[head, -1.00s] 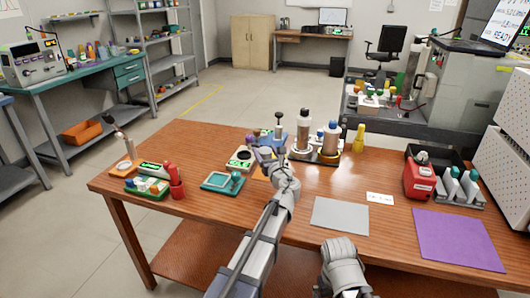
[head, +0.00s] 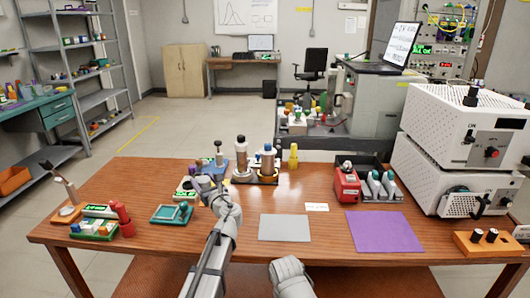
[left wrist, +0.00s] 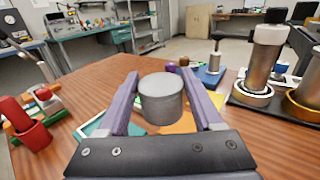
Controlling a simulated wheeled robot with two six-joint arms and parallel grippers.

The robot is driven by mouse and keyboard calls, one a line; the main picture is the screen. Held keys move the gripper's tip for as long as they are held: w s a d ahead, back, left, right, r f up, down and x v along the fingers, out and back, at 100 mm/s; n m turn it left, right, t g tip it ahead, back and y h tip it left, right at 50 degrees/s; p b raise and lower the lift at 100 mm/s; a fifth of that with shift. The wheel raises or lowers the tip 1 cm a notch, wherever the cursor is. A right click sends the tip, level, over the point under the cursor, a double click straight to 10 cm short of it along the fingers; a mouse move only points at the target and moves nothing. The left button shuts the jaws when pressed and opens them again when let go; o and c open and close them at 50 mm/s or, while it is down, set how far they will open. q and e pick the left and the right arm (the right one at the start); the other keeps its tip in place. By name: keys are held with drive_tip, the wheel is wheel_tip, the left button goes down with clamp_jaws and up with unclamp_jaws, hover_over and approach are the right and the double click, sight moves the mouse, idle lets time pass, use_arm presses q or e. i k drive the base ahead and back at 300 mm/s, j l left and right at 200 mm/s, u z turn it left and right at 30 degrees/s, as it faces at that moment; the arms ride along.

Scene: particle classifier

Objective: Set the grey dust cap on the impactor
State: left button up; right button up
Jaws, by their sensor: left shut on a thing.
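My left gripper (left wrist: 162,105) has purple fingers shut on the grey dust cap (left wrist: 162,98), a short plain cylinder held upright. In the head view, my left gripper (head: 203,182) is over the table's back middle, left of two tall cylindrical devices (head: 241,162) on a dark tray; the arm hides the cap there. The devices have brown bodies and pale collars and also show in the left wrist view (left wrist: 262,60). I cannot tell for certain which thing is the impactor. My right gripper is out of view; only part of that arm shows at the bottom.
A blue stand with a post (head: 219,160) is behind the gripper. A teal tray (head: 171,214) and a red cup (head: 125,222) lie left. A yellow bottle (head: 293,156) stands right of the devices. A grey mat (head: 285,228) and purple mat (head: 383,233) lie clear at the front.

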sight(267, 151)
drive_tip(key=k, duration=1)
drive_tip(key=z, duration=1.05)
drive_tip(key=j+z, duration=0.2)
drive_tip(key=z, duration=0.45)
drive_tip(key=i+j, duration=0.1)
drive_tip(key=j, duration=1)
drive_tip(key=i+j, duration=0.15)
drive_tip(key=j, duration=0.4)
drive_tip(key=i+j, duration=0.1)
drive_tip(key=j, duration=0.45)
